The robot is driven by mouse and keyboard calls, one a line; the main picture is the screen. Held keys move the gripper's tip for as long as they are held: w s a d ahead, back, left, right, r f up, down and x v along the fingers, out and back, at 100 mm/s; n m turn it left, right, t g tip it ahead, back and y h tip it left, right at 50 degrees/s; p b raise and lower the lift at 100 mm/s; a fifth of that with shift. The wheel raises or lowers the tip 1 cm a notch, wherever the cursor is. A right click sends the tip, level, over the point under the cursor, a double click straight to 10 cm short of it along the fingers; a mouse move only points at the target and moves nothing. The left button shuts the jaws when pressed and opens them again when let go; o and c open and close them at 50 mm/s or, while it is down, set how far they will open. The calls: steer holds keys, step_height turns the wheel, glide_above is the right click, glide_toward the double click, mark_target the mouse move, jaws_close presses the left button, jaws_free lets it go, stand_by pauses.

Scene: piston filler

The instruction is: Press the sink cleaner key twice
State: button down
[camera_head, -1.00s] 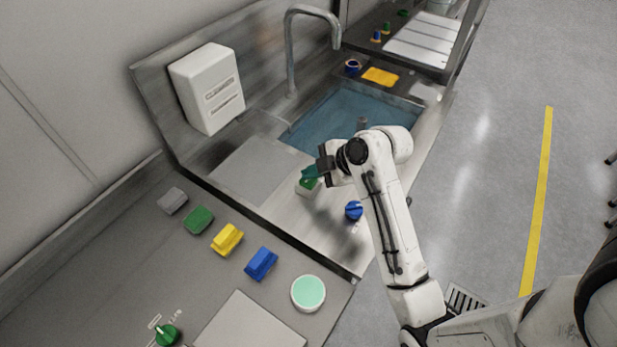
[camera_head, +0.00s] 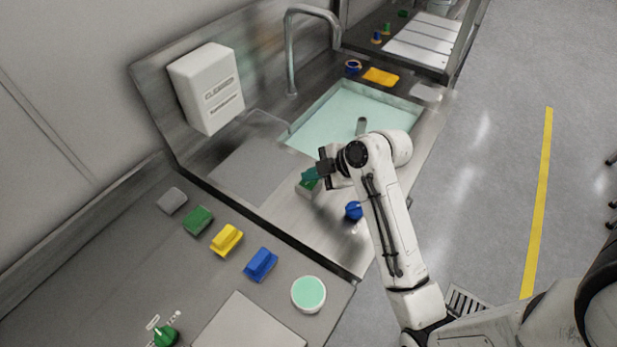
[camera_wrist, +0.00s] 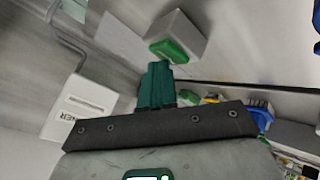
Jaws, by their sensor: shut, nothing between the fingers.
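The sink cleaner key is a green key on a small white box (camera_head: 307,190), on the steel counter in front of the sink. In the wrist view the green key (camera_wrist: 172,50) faces my fingertips. My gripper (camera_head: 311,174) has dark green fingers and is right over the key, partly hiding it. In the wrist view my gripper (camera_wrist: 157,70) is shut and empty, with its tips at the key's edge. I cannot tell whether they touch. The sink (camera_head: 350,115) holds pale green liquid. A white cleaner dispenser (camera_head: 207,88) hangs on the splashback.
A blue knob (camera_head: 353,211) sits just right of the key, close to my arm. The faucet (camera_head: 291,60) rises behind the sink. Green (camera_head: 198,220), yellow (camera_head: 227,240) and blue (camera_head: 261,264) blocks and a round mint-topped tub (camera_head: 308,293) stand on the nearer counter.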

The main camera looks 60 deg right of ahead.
mark_target(312, 183)
steer(key=shift+r+p, duration=1.15)
steer(key=shift+r, duration=0.05)
step_height(312, 183, up, 5)
steer(key=p, duration=0.4)
steer(key=shift+p, duration=0.3)
stand_by(2.1)
step_height(312, 183, up, 4)
steer(key=m+h+p, duration=0.1)
steer(key=m+p, duration=0.1)
steer(key=m, duration=1.7)
steer(key=shift+d+f+p, duration=0.1)
steer(key=shift+p, duration=0.25)
